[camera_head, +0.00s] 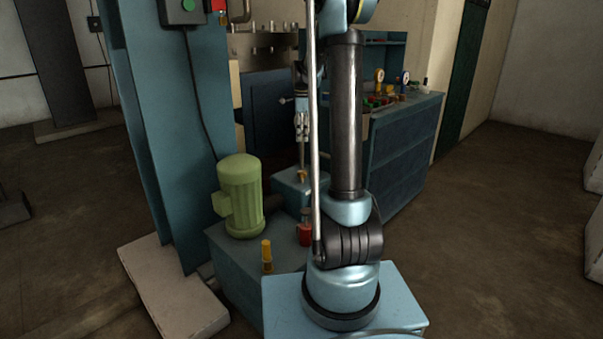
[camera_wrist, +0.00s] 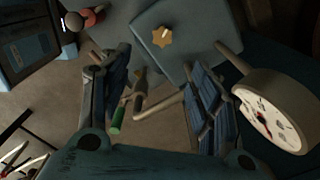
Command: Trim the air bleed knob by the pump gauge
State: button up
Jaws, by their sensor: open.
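A gold star-shaped knob (camera_wrist: 162,36) sits on top of a blue-grey block (camera_wrist: 200,25), at the upper middle of the wrist view. A round pressure gauge (camera_wrist: 272,112) with a white dial is at the right. I take the star knob as the air bleed knob, but no label is readable. In the head view the block (camera_head: 288,190) with its small gold knob (camera_head: 302,175) stands below my gripper (camera_head: 301,138). My gripper (camera_wrist: 152,85) is open and empty. Its fingers point toward the block, apart from the knob. The gauge is not clear in the head view.
A green-handled brass fitting (camera_wrist: 117,118) shows between the fingers. A green motor (camera_head: 240,195), a yellow knob (camera_head: 267,255) and a red knob (camera_head: 305,232) are on the low base. A blue column (camera_head: 165,120) stands left. Floor at the right (camera_head: 500,210) is clear.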

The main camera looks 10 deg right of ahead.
aim_at(302, 172)
jog(key=f, duration=1.7)
jog(key=shift+w+f, duration=0.25)
jog(key=shift+f, duration=0.1)
jog(key=c, duration=1)
